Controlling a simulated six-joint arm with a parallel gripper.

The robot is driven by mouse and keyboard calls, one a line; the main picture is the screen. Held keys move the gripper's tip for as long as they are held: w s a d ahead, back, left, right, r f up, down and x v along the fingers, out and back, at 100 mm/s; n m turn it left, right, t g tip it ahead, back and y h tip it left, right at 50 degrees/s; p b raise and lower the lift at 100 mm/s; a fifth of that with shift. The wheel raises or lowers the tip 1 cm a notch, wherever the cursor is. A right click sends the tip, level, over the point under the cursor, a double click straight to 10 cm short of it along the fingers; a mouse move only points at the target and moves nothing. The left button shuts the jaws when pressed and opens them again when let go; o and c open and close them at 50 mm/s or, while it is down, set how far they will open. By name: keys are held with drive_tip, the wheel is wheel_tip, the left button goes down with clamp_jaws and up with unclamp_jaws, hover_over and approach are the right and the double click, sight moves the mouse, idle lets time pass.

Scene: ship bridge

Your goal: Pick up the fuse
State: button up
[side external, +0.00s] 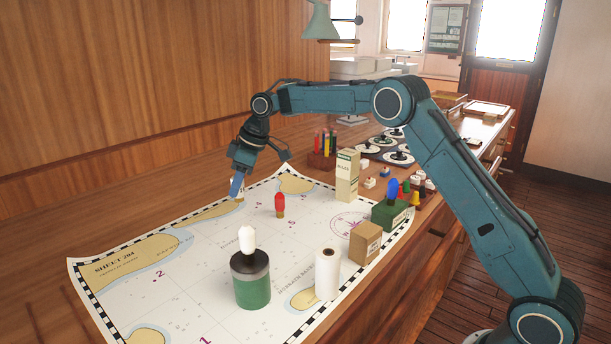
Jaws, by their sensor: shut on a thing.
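My gripper (238,188) points down over the far left part of the chart, shut on a small pale piece with a tan end, which looks like the fuse (240,197). The blue finger covers much of it. I cannot tell whether its lower end touches the chart. A red bulb-shaped piece with a tan base (280,204) stands upright on the chart, to the right of my gripper and apart from it.
The chart (200,290) covers the near desk. On it are a green jar (252,285) topped by a white bulb, a white roll (327,274), a brown box (365,243), a tall cream box (347,176) and a green box (389,216). The chart's left side is clear.

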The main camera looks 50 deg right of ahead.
drive_tip(key=shift+r, duration=1)
drive_tip(key=shift+r, duration=0.1)
